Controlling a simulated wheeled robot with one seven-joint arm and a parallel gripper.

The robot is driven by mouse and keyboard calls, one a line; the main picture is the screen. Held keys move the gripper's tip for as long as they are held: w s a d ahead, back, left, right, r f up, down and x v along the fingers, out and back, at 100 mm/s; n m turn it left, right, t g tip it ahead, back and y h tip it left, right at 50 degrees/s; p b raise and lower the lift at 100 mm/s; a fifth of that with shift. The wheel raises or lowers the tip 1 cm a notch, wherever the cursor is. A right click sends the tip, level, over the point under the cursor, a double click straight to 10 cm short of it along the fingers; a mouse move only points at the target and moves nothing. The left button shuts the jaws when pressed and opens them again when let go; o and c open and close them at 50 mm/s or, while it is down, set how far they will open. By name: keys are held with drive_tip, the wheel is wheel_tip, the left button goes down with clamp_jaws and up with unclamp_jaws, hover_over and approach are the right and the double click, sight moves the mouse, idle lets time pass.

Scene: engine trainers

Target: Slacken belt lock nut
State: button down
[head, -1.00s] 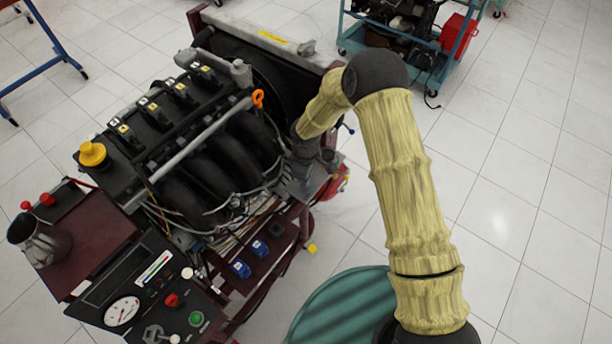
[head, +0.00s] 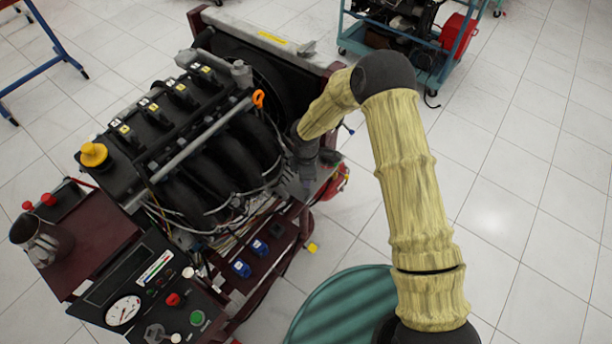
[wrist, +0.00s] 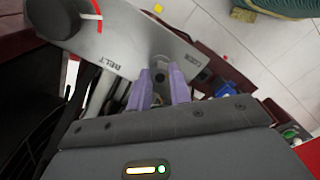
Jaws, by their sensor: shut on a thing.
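In the wrist view a grey metal plate (wrist: 118,48) marked BELT lies just beyond my gripper (wrist: 161,82). Its two purple-grey fingers are at the plate's lower edge, on either side of a small round grey nut (wrist: 160,62). The fingers are shut on this nut, which they partly hide. A dark round knob (wrist: 52,16) stands on the plate at the upper left, beside a red arc mark. In the head view my gripper (head: 306,183) points down at the right side of the engine trainer, and the nut is hidden there.
The engine (head: 190,130) and the radiator frame (head: 300,50) stand close beside my arm. A control panel (head: 150,290) is at lower left. A blue connector (wrist: 226,89) shows near the fingers. Open tiled floor lies to the right, with a teal cart (head: 435,60) at the back.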

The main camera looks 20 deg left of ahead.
drive_tip(key=shift+w+r, duration=0.1)
drive_tip(key=c, duration=1.3)
unclamp_jaws()
wheel_tip(320, 180, up, 17)
drive_tip(key=shift+r, duration=0.15)
